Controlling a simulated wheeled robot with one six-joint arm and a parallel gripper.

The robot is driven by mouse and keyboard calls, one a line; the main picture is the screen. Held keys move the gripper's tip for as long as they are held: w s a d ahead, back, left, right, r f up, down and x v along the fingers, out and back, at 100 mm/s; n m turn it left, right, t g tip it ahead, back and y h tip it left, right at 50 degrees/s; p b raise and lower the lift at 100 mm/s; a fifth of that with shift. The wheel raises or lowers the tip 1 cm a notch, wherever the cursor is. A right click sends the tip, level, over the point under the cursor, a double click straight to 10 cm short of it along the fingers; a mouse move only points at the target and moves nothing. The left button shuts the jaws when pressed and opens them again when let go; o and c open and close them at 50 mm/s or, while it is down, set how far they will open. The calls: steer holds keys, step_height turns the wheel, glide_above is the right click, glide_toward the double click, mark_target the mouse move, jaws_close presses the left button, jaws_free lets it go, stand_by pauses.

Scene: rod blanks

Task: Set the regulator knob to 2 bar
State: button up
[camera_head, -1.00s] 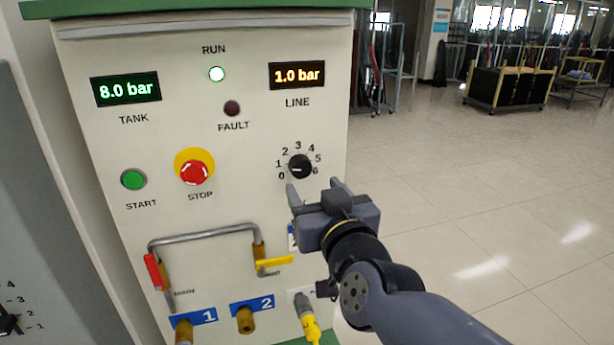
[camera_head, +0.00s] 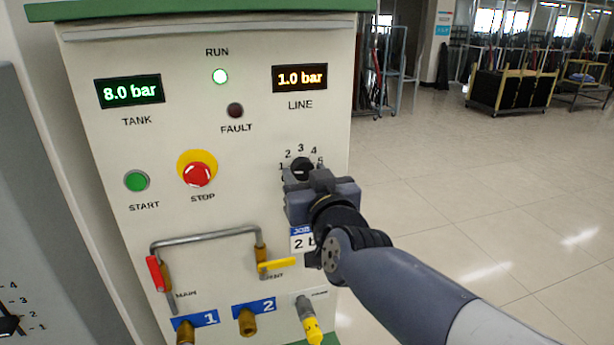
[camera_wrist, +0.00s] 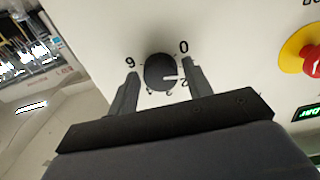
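The black regulator knob (camera_head: 302,166) is on the cream panel (camera_head: 110,120), right of the red stop button. My gripper hides its lower part in the head view. In the wrist view the knob (camera_wrist: 158,72) shows whole, its white pointer mark between the 0 and the 2. The 1 is hidden there. The LINE display (camera_head: 300,78) reads 1.0 bar. My gripper (camera_wrist: 160,86) is open, one finger on each side of the knob, with a visible gap on both sides. A job card (camera_head: 302,241) below, partly hidden by my arm, shows "2 b".
The red stop button (camera_head: 197,174) and green start button (camera_head: 137,181) are left of the knob. Below are a grey pipe (camera_head: 205,237), a red handle (camera_head: 155,273) and a yellow handle (camera_head: 277,264). The TANK display (camera_head: 130,91) reads 8.0 bar. Open floor lies to the right.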

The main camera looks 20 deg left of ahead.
steer(key=c, duration=0.7)
steer(key=m+b, duration=0.2)
steer(key=m, duration=0.1)
steer(key=shift+f+m, duration=0.15)
steer(key=shift+m, duration=0.15)
steer(key=shift+m+b, duration=0.8)
steer(key=shift+m, duration=1.5)
steer(key=o, duration=1)
steer(key=shift+c, duration=0.2)
steer(key=shift+s, duration=0.15)
